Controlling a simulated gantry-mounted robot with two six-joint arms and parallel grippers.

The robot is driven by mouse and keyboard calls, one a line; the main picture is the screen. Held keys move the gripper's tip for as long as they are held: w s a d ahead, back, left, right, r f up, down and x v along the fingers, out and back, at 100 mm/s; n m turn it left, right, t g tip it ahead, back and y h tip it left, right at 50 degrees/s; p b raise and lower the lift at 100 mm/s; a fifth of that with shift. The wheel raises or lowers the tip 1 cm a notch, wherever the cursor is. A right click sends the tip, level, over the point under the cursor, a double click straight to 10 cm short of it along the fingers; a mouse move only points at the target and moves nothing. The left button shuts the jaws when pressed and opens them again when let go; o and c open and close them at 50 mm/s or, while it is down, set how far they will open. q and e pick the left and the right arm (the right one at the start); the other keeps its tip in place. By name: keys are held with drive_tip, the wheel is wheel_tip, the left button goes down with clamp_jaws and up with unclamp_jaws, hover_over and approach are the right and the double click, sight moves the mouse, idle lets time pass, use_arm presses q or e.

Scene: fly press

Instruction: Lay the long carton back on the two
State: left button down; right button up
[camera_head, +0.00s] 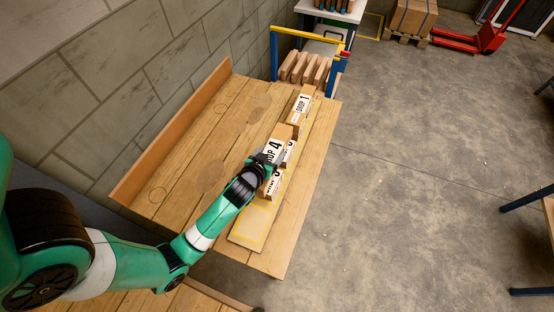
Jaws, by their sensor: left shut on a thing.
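A cardboard carton with a white label reading "DROP 4" (273,148) is in the middle of the wooden bench, in the head view. It appears to be the long carton. My left gripper (267,158) is shut on it, reaching in from the lower left. Two smaller labelled cartons show partly beneath and beside it: a near carton (272,188) and a farther carton (290,151). The held carton and my gripper hide parts of both. I cannot tell whether the held carton touches them. My right gripper is out of view.
A carton labelled "DROP 1" (301,106) stands farther along the bench (187,153). A yellow-outlined strip (253,227) lies bare at the near end. A blue and yellow frame (275,57) stands beyond the bench, near several wooden pieces (304,69). The bench's left half is clear.

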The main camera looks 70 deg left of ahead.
sight(277, 152)
use_arm(q)
drive_tip(key=w+f, duration=0.1)
drive_tip(key=w+a+f+b, duration=0.1)
drive_tip(key=f, duration=0.1)
drive_tip(key=a+f, duration=0.1)
drive_tip(key=f, duration=0.1)
drive_tip(key=shift+w+a+b, duration=0.25)
drive_tip(key=shift+w+b, duration=0.15)
drive_tip(key=shift+w+a, duration=0.15)
drive_tip(key=shift+w, duration=0.05)
drive_tip(key=shift+w+a+f, duration=0.1)
drive_tip(key=shift+f, duration=0.3)
wheel_tip(277, 152, down, 3)
drive_tip(key=shift+r+b, duration=0.1)
drive_tip(key=shift+b, duration=0.6)
